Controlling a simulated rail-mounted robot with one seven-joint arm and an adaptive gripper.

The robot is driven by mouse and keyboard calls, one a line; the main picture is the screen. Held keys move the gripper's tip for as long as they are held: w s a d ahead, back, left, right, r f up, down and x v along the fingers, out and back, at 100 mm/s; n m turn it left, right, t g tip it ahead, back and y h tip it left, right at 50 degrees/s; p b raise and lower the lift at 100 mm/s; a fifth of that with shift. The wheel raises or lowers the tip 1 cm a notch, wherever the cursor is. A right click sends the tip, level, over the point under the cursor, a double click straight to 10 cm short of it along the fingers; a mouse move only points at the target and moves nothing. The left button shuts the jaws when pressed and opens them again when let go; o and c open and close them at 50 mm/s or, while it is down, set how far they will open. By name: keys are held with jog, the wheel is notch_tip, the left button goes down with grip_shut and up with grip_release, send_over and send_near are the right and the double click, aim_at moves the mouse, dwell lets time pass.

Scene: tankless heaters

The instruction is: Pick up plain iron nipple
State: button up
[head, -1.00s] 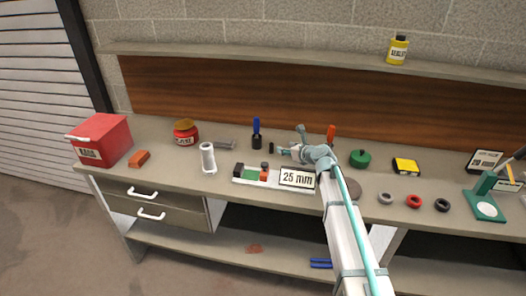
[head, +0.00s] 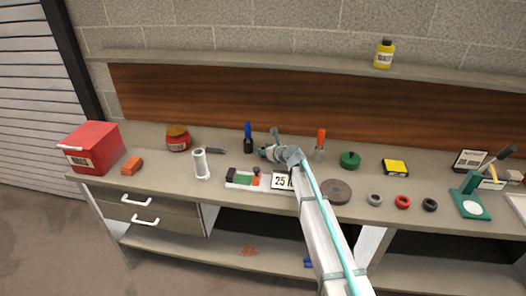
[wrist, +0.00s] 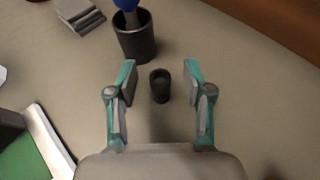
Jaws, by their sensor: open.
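A small dark iron nipple (wrist: 160,86) stands on the bench in the wrist view, its round open end facing up. My gripper (wrist: 162,80) is open, with one teal-edged finger to each side of the nipple in the picture. Both fingers look clear of it. In the head view my gripper (head: 266,153) is low over the bench, just right of the dark cup, and the nipple cannot be made out behind it.
The dark cup (wrist: 134,36) with a blue-handled tool stands close beyond the left finger. A white tray (head: 234,185) with small parts and a 25 mm sign (head: 281,181) lies in front. A red-orange screwdriver (head: 320,140) stands to the right.

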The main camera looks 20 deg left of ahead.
jog(key=shift+w+a+f, duration=0.15)
jog(key=shift+a, duration=0.15)
grip_shut()
dwell(0.3)
